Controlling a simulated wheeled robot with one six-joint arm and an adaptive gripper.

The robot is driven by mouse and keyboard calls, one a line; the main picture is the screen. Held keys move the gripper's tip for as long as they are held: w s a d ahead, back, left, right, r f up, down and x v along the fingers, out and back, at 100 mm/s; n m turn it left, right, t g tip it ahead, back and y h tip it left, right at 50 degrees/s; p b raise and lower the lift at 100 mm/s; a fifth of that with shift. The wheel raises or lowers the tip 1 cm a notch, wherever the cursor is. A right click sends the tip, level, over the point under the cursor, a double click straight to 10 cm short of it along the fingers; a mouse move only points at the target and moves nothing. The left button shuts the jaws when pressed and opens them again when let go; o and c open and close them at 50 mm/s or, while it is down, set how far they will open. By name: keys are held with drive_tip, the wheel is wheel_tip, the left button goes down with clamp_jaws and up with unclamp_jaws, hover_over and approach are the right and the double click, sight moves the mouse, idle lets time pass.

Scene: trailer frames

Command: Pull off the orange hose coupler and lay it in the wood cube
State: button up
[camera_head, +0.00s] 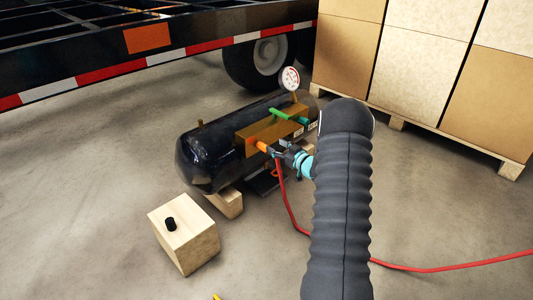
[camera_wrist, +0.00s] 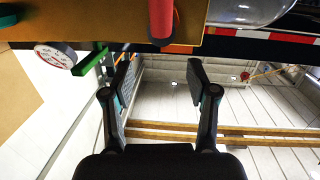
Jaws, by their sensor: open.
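The orange hose coupler (camera_head: 262,147) sits on the front of a brass-coloured block (camera_head: 257,134) on a black tank. My gripper (camera_head: 279,154) is close to the right of the coupler in the head view; contact cannot be told there. In the wrist view my gripper (camera_wrist: 160,72) is open, with nothing between its fingertips. A red-orange cylinder (camera_wrist: 162,20) with a dark end, seemingly the coupler, hangs from the block beyond the fingertips. The wood cube (camera_head: 185,248) stands on the floor at lower left, with a small black cylinder (camera_head: 170,224) at its top.
The black tank (camera_head: 200,160) carries a gauge (camera_head: 290,78) and a green handle (camera_head: 281,115), close behind my gripper. A red hose (camera_head: 288,205) runs down and right across the floor. Stacked boxes (camera_head: 420,60) stand on a pallet at right. Floor left of the cube is clear.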

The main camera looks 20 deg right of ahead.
sight(264, 148)
drive_tip(key=shift+t+y, duration=0.3)
drive_tip(key=shift+y, duration=0.6)
drive_tip(key=f, duration=0.1)
drive_tip(key=s+f, duration=0.1)
drive_tip(key=f, duration=0.2)
drive_tip(key=shift+s+d+f, duration=0.2)
drive_tip(key=shift+d, duration=0.1)
drive_tip(key=b+x, duration=0.1)
drive_tip(key=x, duration=0.6)
drive_tip(key=shift+f, duration=0.15)
drive_tip(key=shift+b+x, duration=0.5)
drive_tip(key=shift+x, duration=0.5)
drive_tip(key=shift+b, duration=0.45)
clamp_jaws()
drive_tip(key=shift+r, duration=0.2)
